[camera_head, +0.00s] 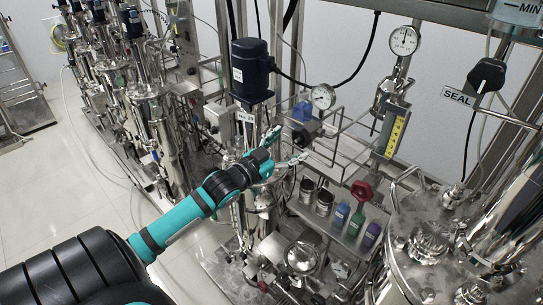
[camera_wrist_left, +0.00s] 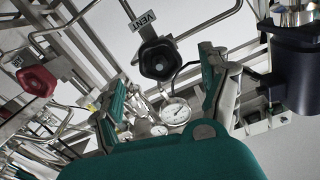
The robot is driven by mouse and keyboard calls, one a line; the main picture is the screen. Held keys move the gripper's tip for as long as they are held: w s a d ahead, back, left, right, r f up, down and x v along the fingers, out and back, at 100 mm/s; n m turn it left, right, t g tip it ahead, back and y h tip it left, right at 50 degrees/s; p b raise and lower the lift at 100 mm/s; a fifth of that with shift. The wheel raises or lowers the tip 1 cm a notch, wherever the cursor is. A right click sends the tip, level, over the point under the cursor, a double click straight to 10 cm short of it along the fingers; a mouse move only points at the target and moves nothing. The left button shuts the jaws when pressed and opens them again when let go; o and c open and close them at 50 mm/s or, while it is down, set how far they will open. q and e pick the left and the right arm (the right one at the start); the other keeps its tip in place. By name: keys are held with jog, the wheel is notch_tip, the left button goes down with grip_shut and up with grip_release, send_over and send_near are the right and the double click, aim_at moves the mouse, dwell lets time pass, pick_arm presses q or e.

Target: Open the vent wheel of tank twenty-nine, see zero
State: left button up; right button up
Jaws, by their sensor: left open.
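The tank with a label that seems to read No. 29 (camera_head: 246,116) stands at the middle of the head view, with a dark motor housing (camera_head: 251,70) on top. A black wheel under a VENT label (camera_wrist_left: 158,58) shows in the wrist view; in the head view a dark wheel (camera_head: 306,131) sits just beyond my gripper. A round gauge (camera_head: 322,97) is above it and also shows in the wrist view (camera_wrist_left: 175,112); its reading is too small to tell. My left gripper (camera_head: 290,148) is open and empty, its fingers (camera_wrist_left: 163,72) spread either side of the black wheel, apparently short of it. My right gripper is out of view.
A red wheel (camera_head: 362,191) stands by a shelf with bottles (camera_head: 341,216) and metal cans (camera_head: 324,203). Metal rails (camera_head: 345,150) surround the wheel. Another gauge (camera_head: 404,41) and a black knob marked SEAL (camera_head: 487,75) are at right. Floor (camera_head: 60,190) is clear at left.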

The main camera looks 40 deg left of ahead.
pick_arm(q)
jog(key=s, duration=0.7)
jog(key=shift+s+a, duration=0.2)
jog(key=shift+a, duration=0.05)
jog(key=s+a+f+n+g+y+b, duration=0.1)
jog(key=a+f+g+b, duration=0.15)
jog(key=f, duration=0.95)
jog(key=s+a+f+n+g+y+b, duration=0.1)
jog(key=a+f+n+g+y, duration=0.15)
jog(key=f, duration=1.05)
jog(key=s+d+f+g+b, duration=0.1)
jog(key=s+f, duration=0.3)
jog(key=f, duration=0.5)
jog(key=s+f+g+b, duration=0.1)
jog(key=s+f+g, duration=0.15)
jog(key=f, duration=0.65)
jog(key=s+d+f+m+g+b, duration=0.1)
jog(key=s+d+f+g, duration=0.1)
jog(key=s+d+f, duration=0.4)
jog(key=s+d+f+g+h+b, duration=0.1)
jog(key=s+d+f, duration=0.5)
jog(key=s+f, duration=0.7)
jog(key=s+d+f+m+g+h+b, duration=0.1)
jog(key=s+d+f+g, duration=0.4)
jog(key=s+f, duration=0.5)
jog(key=shift+s+d+f+m+b, duration=0.35)
jog(key=shift+s+d+b, duration=0.6)
jog(key=shift+s, duration=0.3)
jog(key=shift+g, duration=0.25)
